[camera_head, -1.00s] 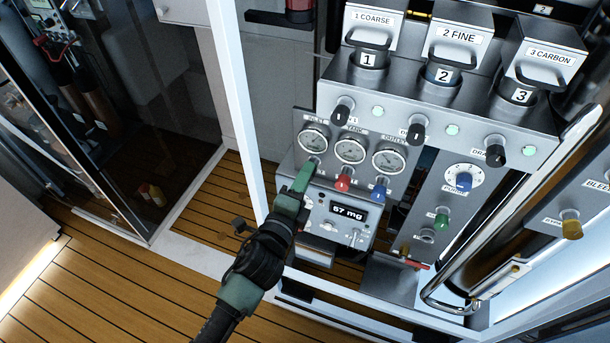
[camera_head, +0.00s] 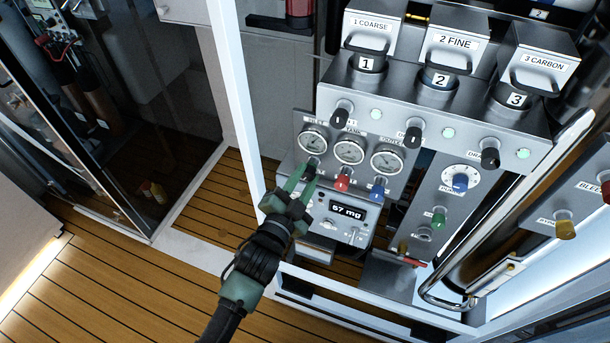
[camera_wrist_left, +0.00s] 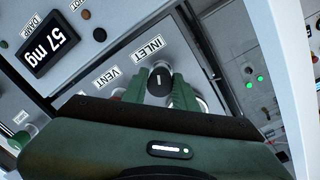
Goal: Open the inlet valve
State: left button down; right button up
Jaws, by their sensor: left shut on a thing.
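The inlet valve is a black round knob with a white mark (camera_wrist_left: 159,82), under the INLET label (camera_wrist_left: 148,47) in the wrist view. My left gripper (camera_wrist_left: 158,88) has its two green fingers on either side of this knob and is shut on it. In the head view my left gripper (camera_head: 305,175) reaches up to the panel below the leftmost gauge (camera_head: 313,141), with its fingers mostly covering the knob. The knob's white mark lies roughly along the line of the fingers. My right gripper is not in view.
A red knob (camera_head: 342,182) and a blue knob (camera_head: 377,190) sit close to the right of the gripper. A display reading 57 mg (camera_head: 347,212) is just below. A white frame post (camera_head: 243,100) stands left of the panel.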

pick_arm(q)
jog(key=n, duration=0.4)
jog(key=shift+n+p, duration=0.3)
jog(key=shift+p, duration=0.1)
jog(key=n, duration=0.4)
jog(key=shift+n+p, duration=0.3)
jog(key=n, duration=0.4)
jog(key=shift+d+f+n+t, duration=0.1)
jog(key=shift+n+t, duration=0.2)
jog(key=shift+s+n, duration=0.1)
jog(key=shift+n, duration=2.2)
jog(key=c, duration=1.1)
grip_release()
